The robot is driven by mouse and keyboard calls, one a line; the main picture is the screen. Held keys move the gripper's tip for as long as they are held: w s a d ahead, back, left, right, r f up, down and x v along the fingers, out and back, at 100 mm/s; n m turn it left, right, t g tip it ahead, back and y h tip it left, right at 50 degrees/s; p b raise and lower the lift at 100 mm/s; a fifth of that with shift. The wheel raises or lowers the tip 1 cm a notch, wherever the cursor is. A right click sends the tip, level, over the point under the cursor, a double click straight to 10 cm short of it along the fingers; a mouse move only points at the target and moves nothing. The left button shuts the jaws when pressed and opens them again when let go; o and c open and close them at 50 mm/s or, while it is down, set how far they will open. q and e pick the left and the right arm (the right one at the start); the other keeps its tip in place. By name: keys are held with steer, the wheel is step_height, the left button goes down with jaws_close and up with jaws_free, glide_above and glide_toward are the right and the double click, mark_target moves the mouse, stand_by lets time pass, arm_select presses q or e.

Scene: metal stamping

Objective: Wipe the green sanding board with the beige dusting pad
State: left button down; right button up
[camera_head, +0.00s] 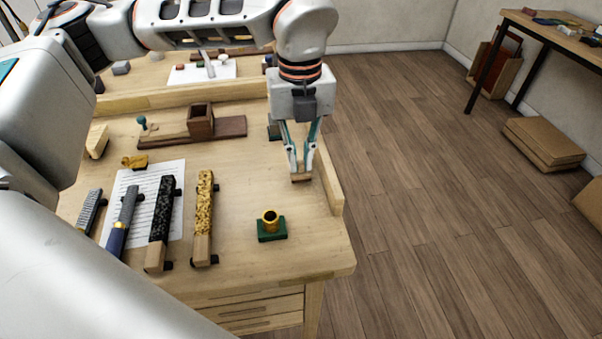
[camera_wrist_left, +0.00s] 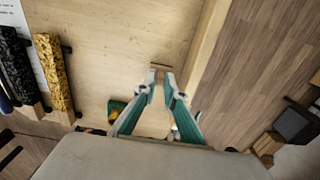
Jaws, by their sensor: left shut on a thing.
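My left gripper (camera_head: 301,174) is over the right part of the workbench, fingers pointing down. It is shut on a small thin tan-brown piece, likely the beige dusting pad (camera_head: 301,178), which also shows between the fingertips in the left wrist view (camera_wrist_left: 160,67). I cannot tell whether the pad touches the bench top. A dark green square board (camera_head: 272,236) with a brass ring on it lies nearer the front, left of the gripper; it is partly hidden in the left wrist view (camera_wrist_left: 117,104). Another green piece (camera_head: 273,132) is partly hidden behind the gripper. I cannot tell which is the sanding board. My right gripper is out of view.
Black (camera_head: 161,209) and yellow-speckled (camera_head: 204,203) bars, a blue-handled file (camera_head: 123,222) and a brush (camera_head: 90,210) lie at left. A brown wooden box (camera_head: 201,121) stands behind. A raised wooden rim (camera_head: 329,172) runs along the right edge. Bench between gripper and green board is clear.

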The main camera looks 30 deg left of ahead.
arm_select(q)
steer(key=shift+r+p, duration=1.15)
steer(key=shift+r, duration=1.35)
